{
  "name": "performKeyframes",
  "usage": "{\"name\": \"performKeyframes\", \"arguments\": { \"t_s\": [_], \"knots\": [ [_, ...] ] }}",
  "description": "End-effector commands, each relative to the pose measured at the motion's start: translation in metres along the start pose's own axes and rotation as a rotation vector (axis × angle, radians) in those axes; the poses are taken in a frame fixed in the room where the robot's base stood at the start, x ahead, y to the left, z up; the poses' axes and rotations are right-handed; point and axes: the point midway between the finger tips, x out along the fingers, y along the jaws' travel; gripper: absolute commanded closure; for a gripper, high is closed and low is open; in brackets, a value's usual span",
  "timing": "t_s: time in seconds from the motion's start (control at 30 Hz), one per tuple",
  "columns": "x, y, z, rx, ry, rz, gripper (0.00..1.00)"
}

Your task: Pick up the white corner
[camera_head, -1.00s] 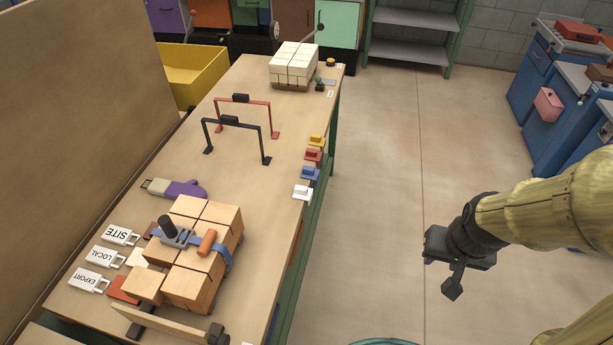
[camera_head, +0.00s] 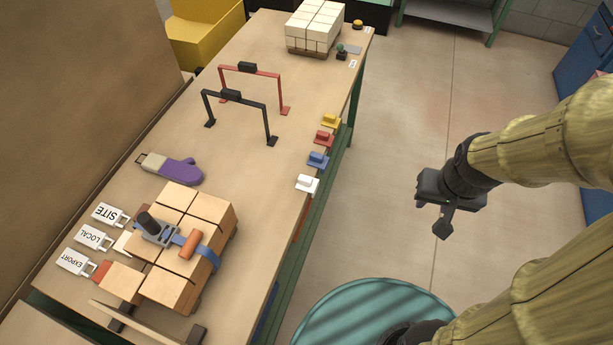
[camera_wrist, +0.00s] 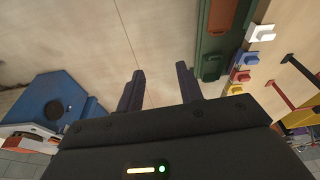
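The white corner (camera_head: 307,184) sits at the right edge of the workbench in the head view, nearest in a row of small coloured corners. It also shows in the wrist view (camera_wrist: 261,33), at the upper right. My gripper (camera_head: 441,225) hangs over the floor to the right of the bench, apart from the white corner. In the wrist view its two fingers (camera_wrist: 160,88) stand apart with nothing between them.
Blue (camera_head: 318,160), red (camera_head: 324,137) and yellow (camera_head: 331,120) corners line the bench edge beyond the white one. Strapped tan bricks (camera_head: 180,240), a purple mitt (camera_head: 181,171), two gate frames (camera_head: 252,70) and a white brick stack (camera_head: 314,28) stand on the bench (camera_head: 245,165).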

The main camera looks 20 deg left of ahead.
Motion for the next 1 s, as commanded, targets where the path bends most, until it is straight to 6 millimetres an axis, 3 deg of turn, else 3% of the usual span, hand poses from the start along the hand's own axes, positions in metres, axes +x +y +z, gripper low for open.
{"name": "performKeyframes", "arguments": {
  "t_s": [0.2, 0.27, 0.3, 0.47, 0.6, 0.73, 0.9, 1.0],
  "knots": [
    [0.000, 0.000, 0.000, 0.000, 0.000, 0.000, 0.64],
    [0.000, 0.000, 0.000, -0.001, 0.001, 0.001, 0.55],
    [0.002, 0.001, -0.002, -0.005, 0.004, 0.003, 0.55],
    [0.024, 0.009, -0.022, -0.083, 0.056, 0.030, 0.55],
    [0.066, 0.016, -0.063, -0.251, 0.166, 0.048, 0.55],
    [0.114, 0.007, -0.104, -0.453, 0.301, 0.002, 0.55],
    [0.173, -0.025, -0.135, -0.693, 0.483, -0.163, 0.55],
    [0.202, -0.051, -0.139, -0.809, 0.592, -0.311, 0.55]
  ]
}}
